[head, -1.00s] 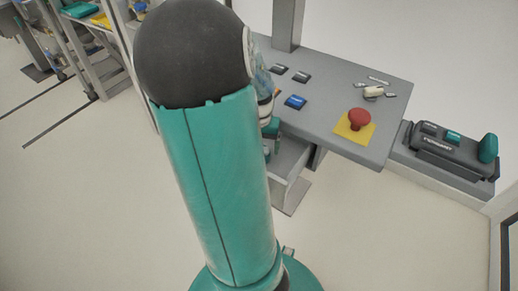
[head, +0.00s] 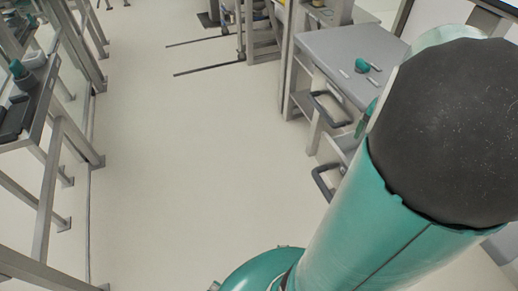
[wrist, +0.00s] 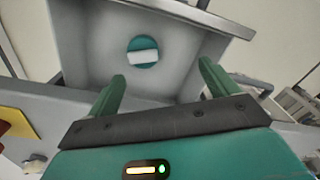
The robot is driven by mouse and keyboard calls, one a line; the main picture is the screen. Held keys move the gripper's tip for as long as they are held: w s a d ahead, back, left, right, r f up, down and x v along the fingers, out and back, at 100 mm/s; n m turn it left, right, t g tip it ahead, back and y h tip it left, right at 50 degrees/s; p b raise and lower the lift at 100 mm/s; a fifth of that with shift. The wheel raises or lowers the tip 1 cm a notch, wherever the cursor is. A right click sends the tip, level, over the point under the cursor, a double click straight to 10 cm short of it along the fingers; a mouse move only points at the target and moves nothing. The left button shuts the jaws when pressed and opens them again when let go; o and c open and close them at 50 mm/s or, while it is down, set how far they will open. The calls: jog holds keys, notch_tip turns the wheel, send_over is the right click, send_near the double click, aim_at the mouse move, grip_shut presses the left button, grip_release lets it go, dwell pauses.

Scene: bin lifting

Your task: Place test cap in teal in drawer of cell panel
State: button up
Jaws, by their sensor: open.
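In the wrist view, a round teal cap (wrist: 142,44) with a white bar across it lies on the floor of an open grey drawer (wrist: 90,45). My gripper (wrist: 162,73) is open, with its two teal fingers apart at the drawer's near side and nothing between them. The cap is beyond the fingertips, apart from them. In the head view, my own arm covers the right side. My gripper is not clearly shown there.
A yellow plate (wrist: 18,122) with a red part is at the left of the wrist view. The head view shows a grey cabinet (head: 335,45) with a teal knob (head: 362,66) on top, a dark drawer handle (head: 327,107), a metal frame (head: 50,190) at left, and clear floor between.

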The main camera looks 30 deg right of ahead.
jog(key=w+a+r+n+t, duration=0.1)
jog(key=w+a+r+n, duration=0.3)
jog(key=a, duration=0.6)
jog(key=w+a+r+n+t, duration=0.2)
jog(key=w+a+n, duration=0.3)
jog(key=a, duration=0.5)
jog(key=s+a+r+n+t, duration=0.1)
jog(key=a+n, duration=0.4)
jog(key=a, duration=1)
jog(key=shift+s+r+t, duration=0.15)
jog(key=shift+r+t, duration=0.35)
jog(key=shift+r, duration=0.2)
